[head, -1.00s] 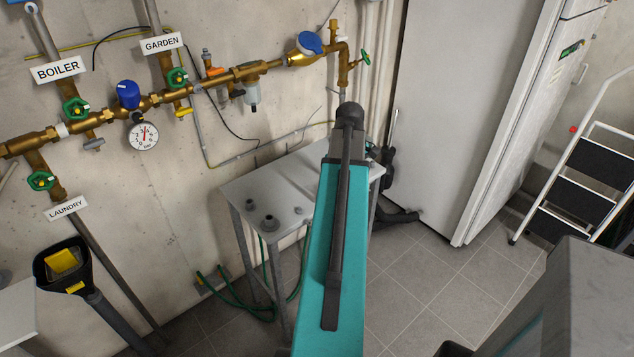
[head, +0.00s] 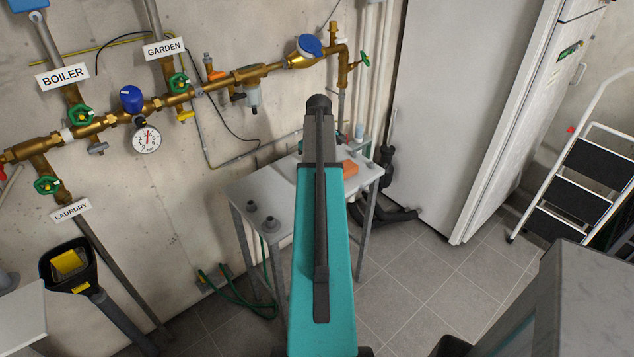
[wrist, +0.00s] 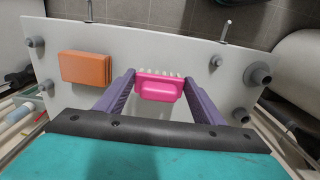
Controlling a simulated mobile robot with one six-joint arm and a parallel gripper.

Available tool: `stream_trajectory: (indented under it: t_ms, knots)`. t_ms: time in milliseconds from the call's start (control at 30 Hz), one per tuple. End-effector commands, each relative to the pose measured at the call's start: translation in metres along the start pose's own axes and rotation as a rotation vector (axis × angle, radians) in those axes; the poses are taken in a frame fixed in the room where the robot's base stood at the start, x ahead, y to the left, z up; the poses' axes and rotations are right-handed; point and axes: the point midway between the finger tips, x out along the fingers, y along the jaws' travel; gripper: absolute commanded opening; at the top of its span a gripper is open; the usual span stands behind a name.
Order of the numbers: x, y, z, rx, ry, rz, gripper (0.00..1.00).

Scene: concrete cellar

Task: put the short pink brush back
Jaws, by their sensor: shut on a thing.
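In the wrist view a short pink brush (wrist: 160,89) with pale bristles sits between the two purple fingers of my gripper (wrist: 161,78), which is shut on it. Its bristles point to the top of the picture. Behind it is the pale top of the small grey table (wrist: 190,30); I cannot tell the gap between them. In the head view this table (head: 285,190) stands by the wall, and my arm hides its middle.
An orange block (wrist: 85,68) lies on the table, left of the brush in the wrist view; it shows in the head view (head: 350,168). Several grey round pegs (wrist: 258,73) stand on the top. Brass pipes (head: 215,85) run along the wall behind.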

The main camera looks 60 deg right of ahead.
Motion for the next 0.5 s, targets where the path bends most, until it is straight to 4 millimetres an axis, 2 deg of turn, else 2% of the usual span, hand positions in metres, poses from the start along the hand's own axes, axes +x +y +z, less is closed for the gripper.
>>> stream_trajectory:
  t_ms: [300,500]
  knots:
    - [0.001,0.000,0.001,0.000,0.000,0.000,0.41]
    - [0.013,-0.001,0.001,0.000,-0.002,-0.002,0.41]
